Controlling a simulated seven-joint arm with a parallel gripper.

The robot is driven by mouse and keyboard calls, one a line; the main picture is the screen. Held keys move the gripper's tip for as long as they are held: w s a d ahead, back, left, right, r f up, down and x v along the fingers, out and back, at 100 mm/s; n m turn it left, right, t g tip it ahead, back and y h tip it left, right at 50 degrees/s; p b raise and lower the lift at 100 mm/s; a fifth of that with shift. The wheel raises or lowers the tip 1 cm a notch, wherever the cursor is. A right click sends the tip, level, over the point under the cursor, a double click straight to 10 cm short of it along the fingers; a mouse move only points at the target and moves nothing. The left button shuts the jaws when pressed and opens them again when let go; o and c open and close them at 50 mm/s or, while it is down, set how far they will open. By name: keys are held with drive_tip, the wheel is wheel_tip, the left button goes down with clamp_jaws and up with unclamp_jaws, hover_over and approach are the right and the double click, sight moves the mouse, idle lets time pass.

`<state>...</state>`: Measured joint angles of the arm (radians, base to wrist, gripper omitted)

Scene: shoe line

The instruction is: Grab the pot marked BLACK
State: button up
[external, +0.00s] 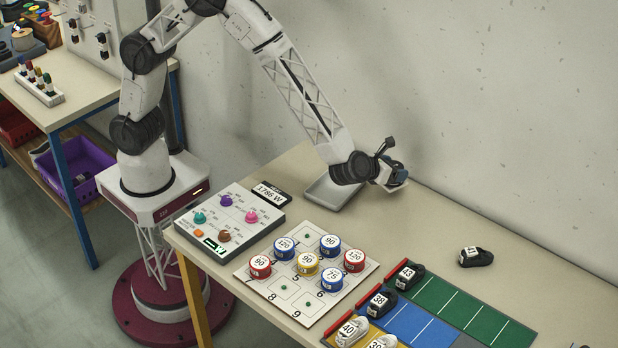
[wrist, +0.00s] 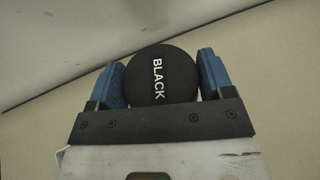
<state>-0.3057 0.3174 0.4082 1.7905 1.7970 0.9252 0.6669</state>
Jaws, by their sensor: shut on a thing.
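The pot marked BLACK (wrist: 162,76) shows in the wrist view as a round black lid with white lettering. It sits between the two blue fingers of my gripper (wrist: 162,82), which is shut on it. In the external view my gripper (external: 395,172) is at the back of the table, just right of the grey tray, near the wall. The pot is hard to make out there, and I cannot tell whether it touches the table.
A grey tray (external: 318,196) lies left of my gripper. A board with several numbered tins (external: 243,276), a control panel (external: 193,238) and coloured lanes with shoes (external: 436,290) are in front. One black shoe (external: 476,257) stands on the table to the right.

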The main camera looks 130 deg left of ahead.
drive_tip(key=s+d, duration=0.3)
drive_tip(key=s, duration=0.3)
drive_tip(key=shift+r, duration=0.4)
drive_tip(key=shift+s+d, duration=0.1)
drive_tip(key=shift+s, duration=0.05)
idle(0.4)
